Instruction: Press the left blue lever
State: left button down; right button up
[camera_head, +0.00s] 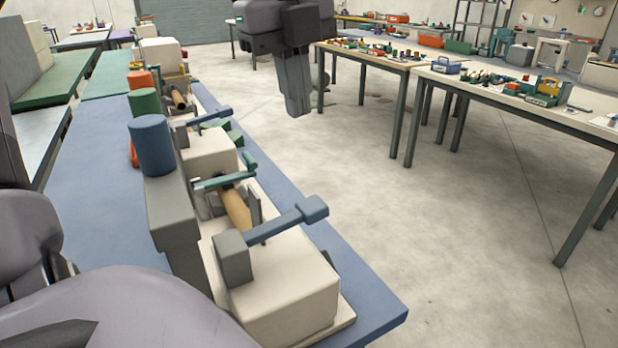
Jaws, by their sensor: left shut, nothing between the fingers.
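The spiral winder stands on a blue-topped bench (370,300). A blue lever (280,226) with a square end rises from a grey bracket on the near cream block and points up and right. A second blue lever (205,117) sits farther back and more to the left in the picture, nearly level. My left gripper (298,108) hangs at the top centre, fingers down and shut, with nothing held. In the picture it is above and right of both levers and looks apart from them. My right gripper is not seen.
A blue cylinder (152,145), a green one (144,102) and an orange one (140,80) stand along the winder's left side. A teal lever (225,181) and tan roll (236,208) lie between the cream blocks. Cluttered tables (540,108) stand at right; the floor between is clear.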

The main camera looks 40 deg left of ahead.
aim_at(311, 202)
pick_arm(q)
jog(key=f, duration=0.4)
jog(key=w+f, duration=0.1)
jog(key=f, duration=0.9)
jog(key=shift+w+d, duration=0.2)
jog(key=shift+w, duration=0.2)
jog(key=shift+a, duration=0.1)
